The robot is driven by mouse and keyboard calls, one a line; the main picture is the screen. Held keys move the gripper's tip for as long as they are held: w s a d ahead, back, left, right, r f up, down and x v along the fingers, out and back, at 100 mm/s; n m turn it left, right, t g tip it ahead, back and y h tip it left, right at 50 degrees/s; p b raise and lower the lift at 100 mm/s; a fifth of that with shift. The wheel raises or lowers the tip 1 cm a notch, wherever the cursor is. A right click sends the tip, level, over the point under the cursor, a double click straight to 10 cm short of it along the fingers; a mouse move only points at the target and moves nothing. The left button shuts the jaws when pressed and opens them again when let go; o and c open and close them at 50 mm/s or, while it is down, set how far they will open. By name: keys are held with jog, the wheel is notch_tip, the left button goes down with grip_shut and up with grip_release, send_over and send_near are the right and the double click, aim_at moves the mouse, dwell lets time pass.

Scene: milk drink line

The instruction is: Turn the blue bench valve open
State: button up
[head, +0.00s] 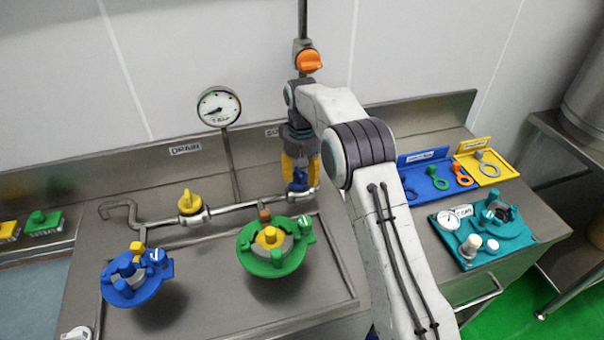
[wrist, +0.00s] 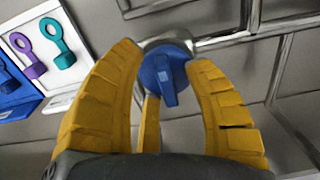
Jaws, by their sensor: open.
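The blue bench valve (head: 298,181) sits on the steel pipe at the back of the bench, partly hidden by my gripper in the head view. In the wrist view its blue handle (wrist: 166,79) lies between my yellow fingers and points down the picture, roughly across the pipe. My gripper (head: 301,176) reaches down over the valve from above. It is open, with fingers on either side of the handle. In the wrist view a gap shows between the handle and the right finger (wrist: 222,105); contact on the left cannot be told.
A yellow valve (head: 190,202) is on the same pipe to the left. A green-rimmed unit (head: 272,262) and a blue one (head: 130,285) stand in front. An orange valve (head: 309,62) is on the wall pipe. Tool trays (head: 437,188) and a teal gauge plate (head: 470,255) lie right.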

jog(key=shift+c, duration=0.4)
grip_shut()
dwell(0.4)
jog(key=n+p, duration=0.2)
jog(key=n, duration=0.1)
jog(key=shift+w+d+r, duration=0.1)
jog(key=n+p, duration=0.1)
jog(key=n, duration=0.4)
jog(key=shift+w+n+p, duration=0.2)
jog(key=shift+n+p, duration=0.1)
jog(key=shift+p, duration=0.05)
jog(key=n+p, duration=0.1)
jog(key=n, duration=0.3)
jog(key=shift+w, duration=0.2)
jog(key=n, duration=0.5)
jog(key=shift+w, duration=0.15)
jog(key=shift+f+n, duration=0.2)
jog(key=shift+n, duration=0.1)
